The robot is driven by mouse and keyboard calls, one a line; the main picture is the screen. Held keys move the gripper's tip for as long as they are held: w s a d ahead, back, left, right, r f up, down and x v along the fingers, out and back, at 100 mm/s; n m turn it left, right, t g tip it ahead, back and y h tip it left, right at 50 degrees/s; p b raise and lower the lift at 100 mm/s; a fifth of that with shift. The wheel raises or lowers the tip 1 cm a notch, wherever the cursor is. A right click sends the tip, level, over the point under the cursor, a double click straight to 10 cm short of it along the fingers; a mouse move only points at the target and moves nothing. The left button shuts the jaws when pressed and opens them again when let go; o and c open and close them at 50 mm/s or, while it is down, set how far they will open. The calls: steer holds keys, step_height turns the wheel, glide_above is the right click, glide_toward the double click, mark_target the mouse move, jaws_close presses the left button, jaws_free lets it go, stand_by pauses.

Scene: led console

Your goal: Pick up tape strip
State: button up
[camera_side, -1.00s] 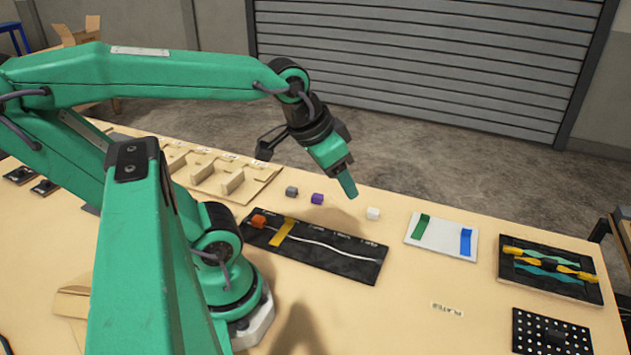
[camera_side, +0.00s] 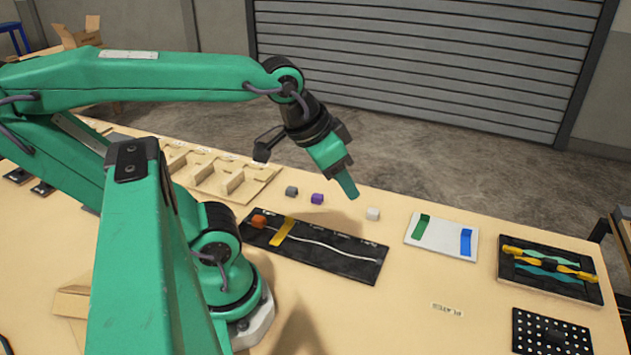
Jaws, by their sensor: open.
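A green tape strip (camera_side: 421,228) and a blue tape strip (camera_side: 466,242) lie on a white card (camera_side: 443,247) right of centre. My gripper (camera_side: 346,182) is open and points down and right.
A divided wooden tray (camera_side: 262,190) is behind. A tray with coloured tools (camera_side: 549,270) and a dotted black plate (camera_side: 550,332) are at right.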

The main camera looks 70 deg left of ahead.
steer(key=shift+c, duration=0.8)
steer(key=shift+a, duration=0.1)
steer(key=m+g, duration=0.6)
steer(key=m, duration=0.3)
glide_above(288, 218)
step_height(288, 218, down, 15)
steer(key=shift+f, duration=0.15)
steer(key=shift+f, duration=1.25)
